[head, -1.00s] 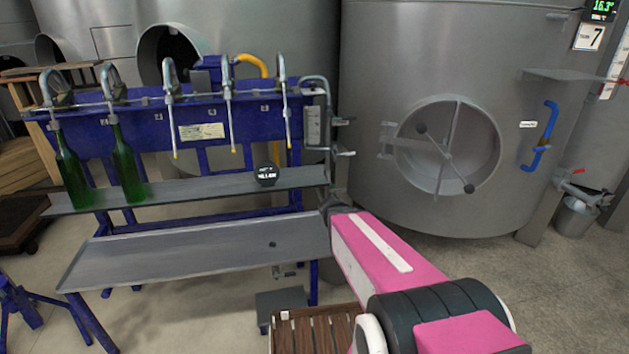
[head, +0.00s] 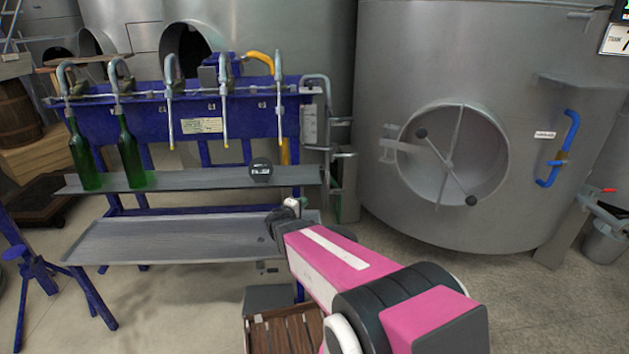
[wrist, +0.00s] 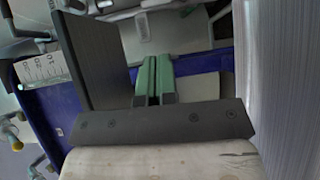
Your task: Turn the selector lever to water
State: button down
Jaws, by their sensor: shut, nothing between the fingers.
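The selector lever is not clearly identifiable. Grey pipes with handle-like ends (head: 343,154) are at the right end of the blue bottle filler (head: 140,125), and they are the only lever-like parts I see there. No water marking is readable. My gripper shows in the wrist view (wrist: 155,62) as two green fingers closed together and empty. Beyond them are grey plates and a blue frame part. In the head view, my pink arm reaches toward the filler's lower right, and its gripper is not clear there.
A lower tray (head: 170,238) sticks out below. A large steel tank (head: 540,80) stands to the right. A wooden slatted crate (head: 285,330) is on the floor. A scale plate (wrist: 42,70) shows in the wrist view.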

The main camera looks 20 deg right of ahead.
aim_at(328, 179)
jog(key=shift+w+a+n+t, duration=0.4)
jog(key=shift+a+t, duration=0.1)
jog(key=shift+a, duration=0.15)
jog(key=x, duration=2)
jog(key=shift+f, duration=0.15)
